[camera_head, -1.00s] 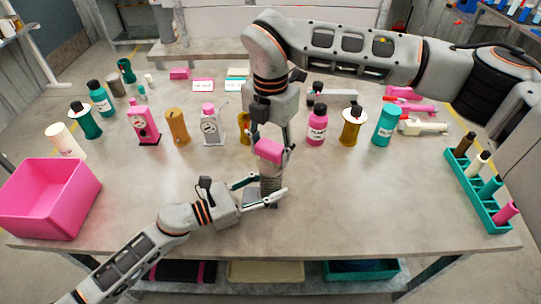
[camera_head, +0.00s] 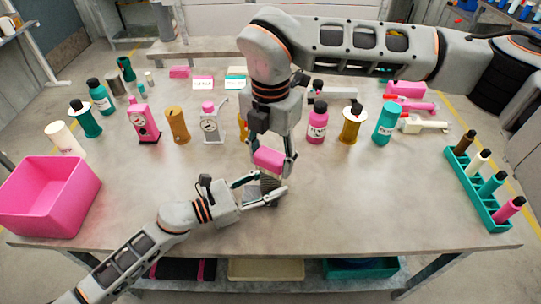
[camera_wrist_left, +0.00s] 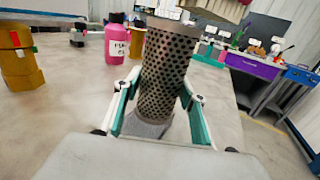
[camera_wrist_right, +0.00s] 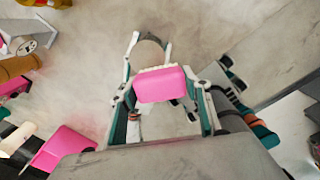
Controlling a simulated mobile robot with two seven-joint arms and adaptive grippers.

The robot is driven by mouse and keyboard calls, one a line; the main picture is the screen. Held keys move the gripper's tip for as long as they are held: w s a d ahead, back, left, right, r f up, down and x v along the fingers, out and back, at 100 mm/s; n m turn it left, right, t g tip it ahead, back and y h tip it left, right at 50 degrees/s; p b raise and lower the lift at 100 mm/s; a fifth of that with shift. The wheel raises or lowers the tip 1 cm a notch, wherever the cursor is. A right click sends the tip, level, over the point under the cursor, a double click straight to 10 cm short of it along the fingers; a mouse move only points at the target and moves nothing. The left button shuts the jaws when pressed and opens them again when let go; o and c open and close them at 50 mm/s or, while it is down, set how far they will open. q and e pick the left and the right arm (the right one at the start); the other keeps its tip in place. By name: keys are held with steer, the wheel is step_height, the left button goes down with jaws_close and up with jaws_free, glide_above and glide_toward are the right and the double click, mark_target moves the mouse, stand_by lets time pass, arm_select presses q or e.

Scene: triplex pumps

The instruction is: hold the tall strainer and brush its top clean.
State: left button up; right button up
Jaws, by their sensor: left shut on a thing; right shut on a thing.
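The tall strainer is a perforated grey metal cylinder (camera_wrist_left: 165,75), standing upright on the table; it also shows in the head view (camera_head: 270,184). My left gripper (camera_head: 264,188) is shut around its lower part, one finger on each side in the left wrist view (camera_wrist_left: 165,105). My right gripper (camera_head: 270,158) points down above the strainer, shut on a pink brush (camera_wrist_right: 162,85) with pale bristles. In the head view the pink brush (camera_head: 269,160) is just over the strainer's top and hides it. Whether the bristles touch the rim I cannot tell.
A pink bin (camera_head: 48,200) stands at the left and a teal rack (camera_head: 482,200) of bottles at the right. Pink (camera_head: 317,124), gold (camera_head: 351,126) and teal (camera_head: 385,124) containers stand behind the grippers.

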steer(key=shift+r, duration=3.35)
arm_select(q)
steer(key=o, duration=1.2)
steer(key=shift+o, duration=0.2)
steer(key=v, duration=1.2)
